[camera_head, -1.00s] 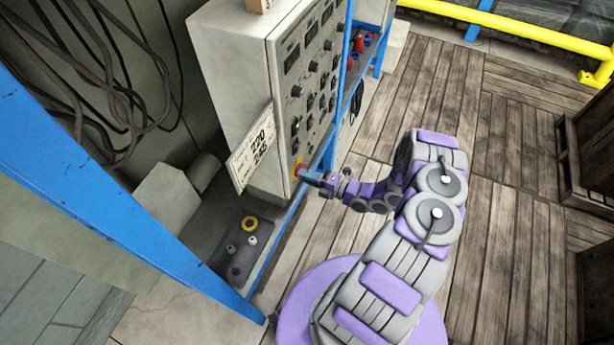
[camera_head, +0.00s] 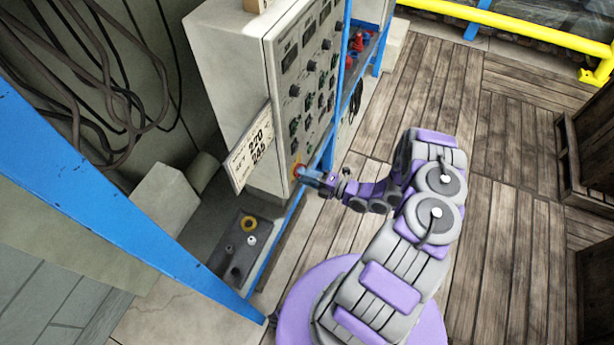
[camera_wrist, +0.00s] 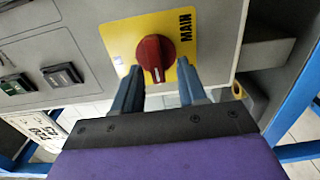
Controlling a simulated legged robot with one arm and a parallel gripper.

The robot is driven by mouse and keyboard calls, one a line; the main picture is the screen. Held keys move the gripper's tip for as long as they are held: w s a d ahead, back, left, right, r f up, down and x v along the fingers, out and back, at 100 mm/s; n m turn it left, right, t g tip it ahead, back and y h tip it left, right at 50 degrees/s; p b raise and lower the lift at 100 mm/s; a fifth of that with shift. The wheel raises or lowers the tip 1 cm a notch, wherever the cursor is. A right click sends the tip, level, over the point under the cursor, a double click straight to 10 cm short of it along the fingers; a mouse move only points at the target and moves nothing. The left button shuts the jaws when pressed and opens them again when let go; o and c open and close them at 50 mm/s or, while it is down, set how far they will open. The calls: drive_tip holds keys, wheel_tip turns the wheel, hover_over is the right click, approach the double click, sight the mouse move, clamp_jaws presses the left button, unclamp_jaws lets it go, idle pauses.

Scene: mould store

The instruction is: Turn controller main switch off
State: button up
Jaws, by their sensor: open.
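The main switch is a red rotary knob (camera_wrist: 155,57) with a white pointer line, on a yellow plate (camera_wrist: 128,33) marked MAIN, in the wrist view. The pointer line runs toward the fingers, along the picture's vertical. My gripper (camera_wrist: 157,75) is open, its two blue fingers on either side of the knob's near end; I cannot tell if they touch it. In the head view my gripper (camera_head: 308,177) is at the lower front corner of the grey controller cabinet (camera_head: 228,90), where it partly hides the knob and its plate.
Rows of knobs and switches (camera_head: 308,95) cover the cabinet front above. A paper card (camera_head: 250,147) with numbers hangs at its side. Blue frame posts (camera_head: 130,225) stand close by.

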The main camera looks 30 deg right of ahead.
drive_tip(key=v, duration=1.7)
drive_tip(key=shift+d, duration=0.2)
drive_tip(key=shift+s+f, duration=0.1)
drive_tip(key=shift+s, duration=0.05)
